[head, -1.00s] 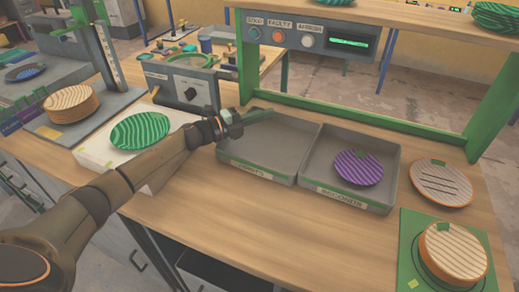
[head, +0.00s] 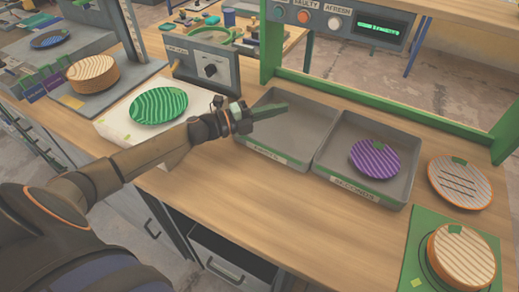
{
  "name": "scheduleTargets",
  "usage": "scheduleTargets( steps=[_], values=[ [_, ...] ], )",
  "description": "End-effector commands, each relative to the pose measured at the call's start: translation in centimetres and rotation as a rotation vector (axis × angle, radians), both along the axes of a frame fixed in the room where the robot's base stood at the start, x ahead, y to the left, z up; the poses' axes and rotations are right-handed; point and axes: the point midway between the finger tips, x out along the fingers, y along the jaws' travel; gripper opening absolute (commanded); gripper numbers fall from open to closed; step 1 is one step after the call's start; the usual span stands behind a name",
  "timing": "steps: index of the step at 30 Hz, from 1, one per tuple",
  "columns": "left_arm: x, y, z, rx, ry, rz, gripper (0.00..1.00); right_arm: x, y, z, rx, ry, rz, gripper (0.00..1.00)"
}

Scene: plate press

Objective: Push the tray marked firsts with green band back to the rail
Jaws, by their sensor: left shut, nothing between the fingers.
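The firsts tray (head: 300,128) is the left one of two grey trays on the wooden bench in the head view. Its front wall carries a white label, partly hard to read, and a green band. It looks empty. My left gripper (head: 284,108) is shut and empty, reaching over the tray's left wall with its fingertips above the tray floor. I cannot tell whether it touches the tray. The green rail (head: 440,131) runs behind the trays; the firsts tray's back edge is close to it, and contact is unclear. My right gripper is not in view.
The seconds tray (head: 404,185) stands close at the right with a purple striped plate (head: 375,158). A green striped plate (head: 158,106) lies on a white board at the left. A striped plate (head: 460,182) and a round stack (head: 462,255) are at the right. The front bench is clear.

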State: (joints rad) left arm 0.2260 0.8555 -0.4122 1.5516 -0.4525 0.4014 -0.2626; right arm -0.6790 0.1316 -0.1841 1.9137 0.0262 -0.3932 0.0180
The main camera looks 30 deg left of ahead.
Motion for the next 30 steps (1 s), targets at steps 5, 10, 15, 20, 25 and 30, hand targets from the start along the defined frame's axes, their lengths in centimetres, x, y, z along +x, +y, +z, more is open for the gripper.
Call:
scheduleTargets(
  steps=[5, 10, 15, 20, 25, 30],
  values=[
    [-2.5, -0.4, 0.0, -0.001, 0.003, -0.002, 0.00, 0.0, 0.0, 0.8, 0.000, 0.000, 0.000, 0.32],
    [-4.7, -0.7, 0.0, -0.002, 0.004, -0.001, 0.00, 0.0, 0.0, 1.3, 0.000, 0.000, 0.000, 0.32],
    [-6.9, -1.0, 0.1, -0.002, 0.004, -0.001, 0.00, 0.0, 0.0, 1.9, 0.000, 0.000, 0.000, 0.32],
    [-9.1, -1.4, 0.1, -0.003, 0.005, -0.001, 0.00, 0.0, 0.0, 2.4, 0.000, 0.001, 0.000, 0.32],
    [-11.4, -1.7, 0.1, -0.003, 0.003, -0.001, 0.00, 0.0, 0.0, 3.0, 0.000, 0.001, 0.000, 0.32],
    [-12.3, -1.7, -2.2, -0.003, 0.002, 0.004, 0.00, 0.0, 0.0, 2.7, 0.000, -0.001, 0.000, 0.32]
  ],
)
